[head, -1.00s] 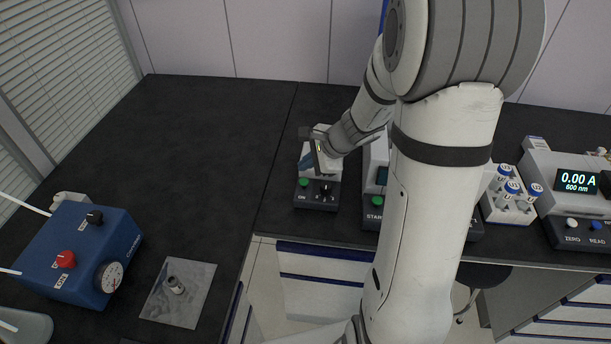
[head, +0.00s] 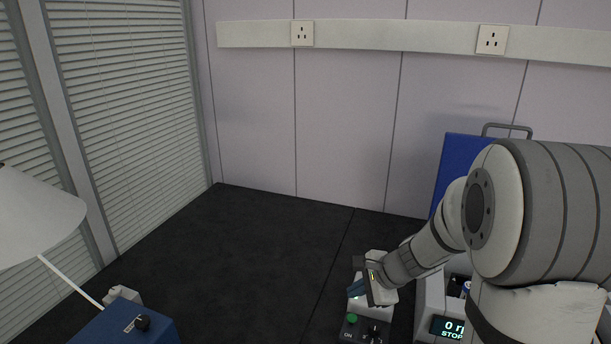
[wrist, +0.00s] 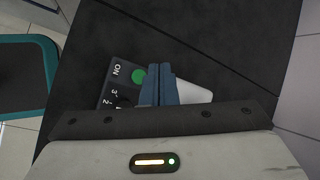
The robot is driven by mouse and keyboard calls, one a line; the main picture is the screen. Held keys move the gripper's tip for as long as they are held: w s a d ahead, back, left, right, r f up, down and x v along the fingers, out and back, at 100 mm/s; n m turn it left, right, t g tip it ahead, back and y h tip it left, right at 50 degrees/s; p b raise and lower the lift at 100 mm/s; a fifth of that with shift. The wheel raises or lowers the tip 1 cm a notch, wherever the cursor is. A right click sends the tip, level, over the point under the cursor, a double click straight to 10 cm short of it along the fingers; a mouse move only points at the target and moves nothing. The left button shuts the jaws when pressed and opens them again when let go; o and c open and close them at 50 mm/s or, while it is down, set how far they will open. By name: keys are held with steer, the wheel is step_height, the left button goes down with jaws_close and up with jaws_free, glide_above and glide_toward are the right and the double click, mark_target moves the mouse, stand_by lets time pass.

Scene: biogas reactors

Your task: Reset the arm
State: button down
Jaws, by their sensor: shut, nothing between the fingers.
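My gripper (head: 355,289) is at the lower middle of the head view, at the end of my bent arm. In the wrist view its blue fingers (wrist: 161,84) are together with nothing between them. Below the fingers is a small device with a dark front panel (head: 350,330), a green button and a dial marked ON. It also shows in the wrist view (wrist: 117,87), partly hidden by my fingers. I cannot tell exactly how far above it the fingers are.
A display unit (head: 424,313) stands just right of my gripper, partly behind my arm. A blue panel (head: 457,165) stands behind my arm. A blue box (head: 110,328) is at lower left, near a white shade (head: 35,215). The black bench (head: 250,260) between is clear.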

steer(key=s+r+n+h, duration=0.1)
steer(key=s+r+n, duration=0.2)
steer(key=s+n, duration=0.2)
steer(key=s+r+n+g+h, duration=0.1)
steer(key=s+r+n+h, duration=0.1)
steer(key=s+n, duration=0.3)
steer(key=s+r+n+h, duration=0.2)
steer(key=s+r+n, duration=0.3)
steer(key=s, duration=0.5)
steer(key=shift+s+d+n+g, duration=0.3)
steer(key=shift+s+d+n, duration=0.05)
steer(key=shift+n, duration=0.25)
